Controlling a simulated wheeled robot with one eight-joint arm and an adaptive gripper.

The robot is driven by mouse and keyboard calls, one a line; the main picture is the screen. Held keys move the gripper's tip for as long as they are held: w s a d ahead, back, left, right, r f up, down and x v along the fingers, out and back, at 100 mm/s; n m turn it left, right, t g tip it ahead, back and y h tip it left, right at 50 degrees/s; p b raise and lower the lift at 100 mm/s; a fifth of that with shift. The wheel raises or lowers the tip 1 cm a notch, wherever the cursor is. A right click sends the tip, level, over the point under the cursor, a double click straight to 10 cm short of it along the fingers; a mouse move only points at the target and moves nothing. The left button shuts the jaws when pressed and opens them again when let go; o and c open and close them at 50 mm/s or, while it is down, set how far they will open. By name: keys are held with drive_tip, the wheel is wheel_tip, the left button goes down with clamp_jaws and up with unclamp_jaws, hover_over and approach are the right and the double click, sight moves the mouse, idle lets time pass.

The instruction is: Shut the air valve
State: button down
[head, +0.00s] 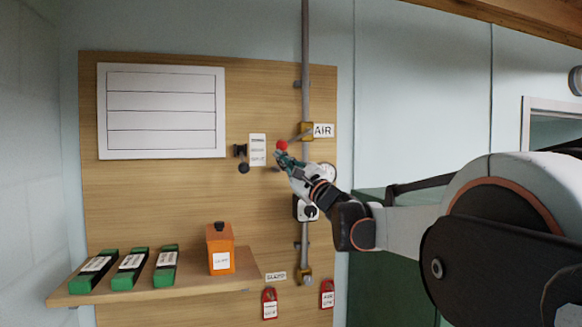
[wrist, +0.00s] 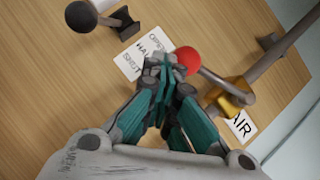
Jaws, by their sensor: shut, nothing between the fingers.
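The air valve is a brass body (head: 305,131) on the vertical grey pipe, beside an AIR label (head: 323,130). It also shows in the wrist view (wrist: 232,98). Its lever points left and slightly down in the head view and ends in a red ball knob (head: 282,145), seen in the wrist view (wrist: 189,61). My gripper (head: 281,157) is shut and empty, just below the red knob. In the wrist view its teal fingers (wrist: 163,72) are together, close beside the knob. I cannot tell whether they touch it.
A white card (head: 258,150) and a black ball knob (head: 244,168) are left of my gripper. A shelf (head: 190,289) below holds an orange container (head: 221,250) and several green boxes (head: 130,268). Red tags (head: 269,303) hang below. My arm hides part of the pipe fittings.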

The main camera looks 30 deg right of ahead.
drive_tip(key=shift+w+a+r+p, duration=0.15)
drive_tip(key=shift+a+r+p, duration=0.1)
drive_tip(key=shift+a+r, duration=0.4)
drive_tip(key=shift+w+a+r+p, duration=0.2)
drive_tip(key=shift+a+r, duration=0.15)
drive_tip(key=shift+r, duration=0.5)
drive_tip(key=shift+s+f, duration=0.1)
idle(0.5)
